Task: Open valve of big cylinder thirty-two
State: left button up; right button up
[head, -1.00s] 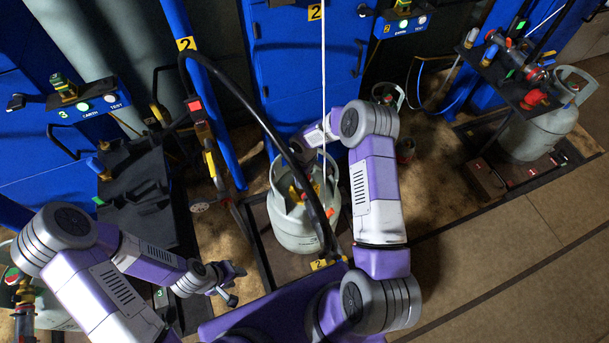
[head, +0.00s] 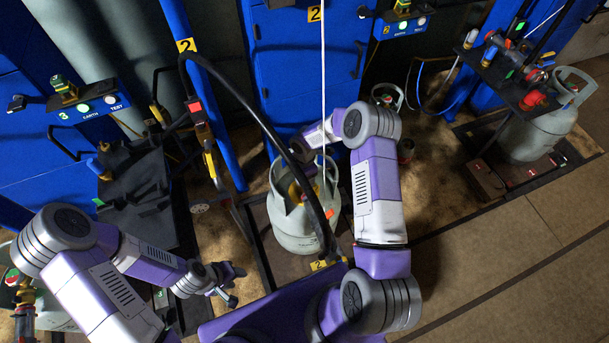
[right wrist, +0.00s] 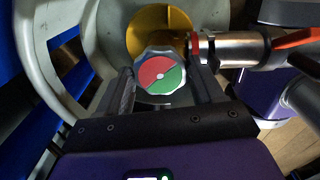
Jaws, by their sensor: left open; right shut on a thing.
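The big cylinder (head: 292,232) is a pale grey gas bottle that stands upright on the scale marked 2, in the middle of the head view. Its valve knob (right wrist: 160,76), with a red and green top, shows in the right wrist view. My right gripper (right wrist: 163,92) is shut on the valve knob, a finger on each side. In the head view its fingers are hidden by the arm and the cylinder's collar. A metal hose connector (right wrist: 230,49) sits on the valve, right of the knob. My left gripper (head: 228,285) is open and empty, left of the cylinder.
A black hose (head: 240,95) arcs down in front of the cylinder. A black stand (head: 135,195) is at the left. Another grey cylinder (head: 535,135) stands at the right. The brown floor (head: 500,260) at lower right is clear.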

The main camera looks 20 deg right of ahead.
jog(key=n, duration=0.4)
jog(key=shift+n, duration=0.3)
jog(key=shift+w+n, duration=0.1)
jog(key=shift+n, duration=1.8)
jog(key=shift+p, duration=0.3)
jog(key=o, duration=1)
jog(key=shift+o, duration=0.2)
notch_tip(320, 180, up, 8)
jog(key=shift+f+p, duration=0.15)
jog(key=shift+p, duration=1.05)
jog(key=shift+f, duration=0.1)
